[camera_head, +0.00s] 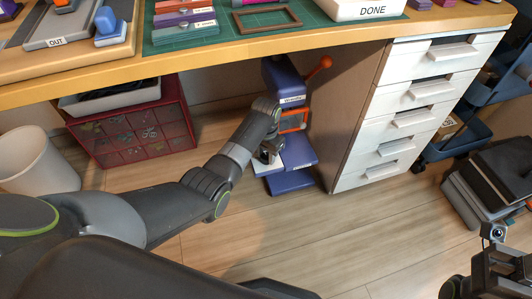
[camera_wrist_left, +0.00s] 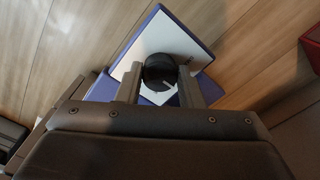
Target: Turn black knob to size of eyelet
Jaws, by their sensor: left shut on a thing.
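A blue-purple press (camera_head: 283,78) with an orange-ended lever (camera_head: 318,68) and an orange frame (camera_head: 293,121) stands on the floor under the table. Its base (camera_head: 292,181) extends forward. In the left wrist view, the black knob (camera_wrist_left: 158,68) with a white pointer mark sits above a white plate (camera_wrist_left: 165,38) on the blue base. My left gripper (camera_wrist_left: 158,82) is shut on the knob, one finger on each side. In the head view my left gripper (camera_head: 268,152) reaches down to the press, and the knob is hard to make out. My right gripper (camera_head: 490,272) is at the lower right, away from the press.
The table edge (camera_head: 215,58) overhangs the press. A white drawer unit (camera_head: 412,118) stands close on its right, and a red drawer box (camera_head: 135,132) on its left. A white bin (camera_head: 35,160) is at far left. The wooden floor (camera_head: 290,235) in front is clear.

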